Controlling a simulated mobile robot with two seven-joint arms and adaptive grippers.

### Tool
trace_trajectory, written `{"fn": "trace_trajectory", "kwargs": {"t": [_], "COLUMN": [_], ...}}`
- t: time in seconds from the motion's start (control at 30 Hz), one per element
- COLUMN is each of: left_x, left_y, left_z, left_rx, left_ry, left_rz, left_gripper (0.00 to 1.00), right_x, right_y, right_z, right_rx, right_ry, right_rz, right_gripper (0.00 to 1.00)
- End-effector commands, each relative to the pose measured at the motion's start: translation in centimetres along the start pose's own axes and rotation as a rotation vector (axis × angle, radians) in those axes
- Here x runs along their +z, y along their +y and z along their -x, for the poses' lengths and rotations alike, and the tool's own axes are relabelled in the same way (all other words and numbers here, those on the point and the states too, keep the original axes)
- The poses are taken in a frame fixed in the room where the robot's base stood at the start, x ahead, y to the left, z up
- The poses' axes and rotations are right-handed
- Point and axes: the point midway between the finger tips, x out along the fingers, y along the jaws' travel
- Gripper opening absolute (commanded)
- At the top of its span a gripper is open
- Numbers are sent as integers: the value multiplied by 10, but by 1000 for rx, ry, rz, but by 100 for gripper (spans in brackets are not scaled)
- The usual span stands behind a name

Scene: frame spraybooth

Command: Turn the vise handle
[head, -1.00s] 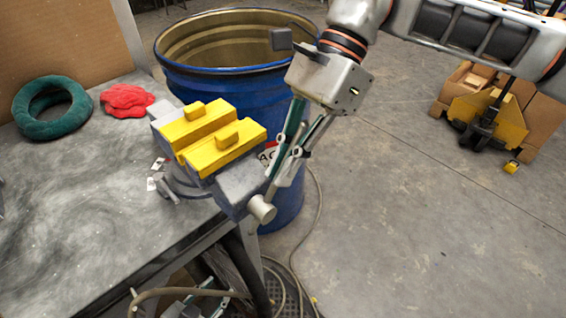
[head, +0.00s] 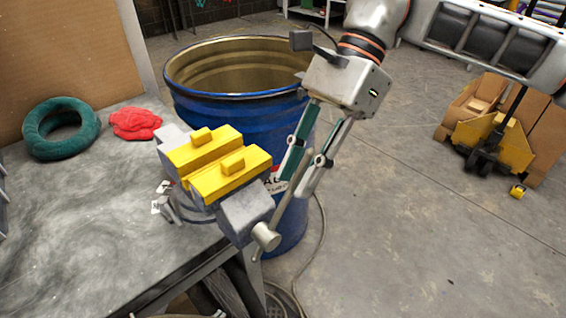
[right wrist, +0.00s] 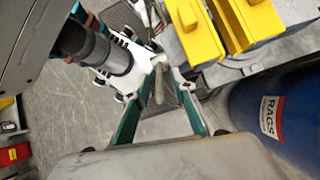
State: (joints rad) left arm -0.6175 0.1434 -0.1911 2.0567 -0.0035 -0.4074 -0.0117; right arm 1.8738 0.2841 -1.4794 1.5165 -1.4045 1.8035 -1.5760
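The vise (head: 243,212) is grey with yellow jaw blocks (head: 232,174) and stands on the bench corner. Its handle is a thin slanted bar (head: 287,206) through a round screw end (head: 266,238); the bar leans up to the right. My right gripper (head: 300,182) is open at the bar's upper part. In the right wrist view the bar (right wrist: 158,86) shows between the teal fingers (right wrist: 158,92), with gaps on both sides. A white and dark part at the top left of that view seems to be my left gripper (right wrist: 115,60); its fingers are unclear.
A blue drum (head: 230,100) stands close behind the vise and right gripper. A green ring (head: 60,130) and red cloth (head: 135,123) lie on the bench (head: 90,220). A yellow pallet truck (head: 490,140) with cardboard stands far right.

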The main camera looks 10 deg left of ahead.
Motion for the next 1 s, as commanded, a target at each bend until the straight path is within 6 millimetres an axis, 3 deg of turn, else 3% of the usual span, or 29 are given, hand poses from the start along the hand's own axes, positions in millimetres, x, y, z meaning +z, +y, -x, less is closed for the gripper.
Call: {"fn": "trace_trajectory", "kwargs": {"t": [0.2, 0.4, 0.6, 0.87, 1.0], "left_x": [-1, -1, -1, -1, -10], "left_y": [-1, -1, -1, -1, -7], "left_z": [0, 0, 0, 0, 2], "left_rx": [-1, -2, -2, -2, -10], "left_ry": [1, 1, 1, 2, 15], "left_rz": [0, 1, 1, 1, 3], "left_gripper": [0, 0, 0, 0, 0], "right_x": [0, 0, 0, 0, 9], "right_y": [-1, -1, 0, 0, 0], "right_z": [46, 74, 84, 84, 81], "right_rx": [-5, -3, -1, -1, -4], "right_ry": [1, 1, 0, 0, -28], "right_rz": [-1, -1, 0, 1, 6], "right_gripper": [25, 25, 25, 25, 25]}}
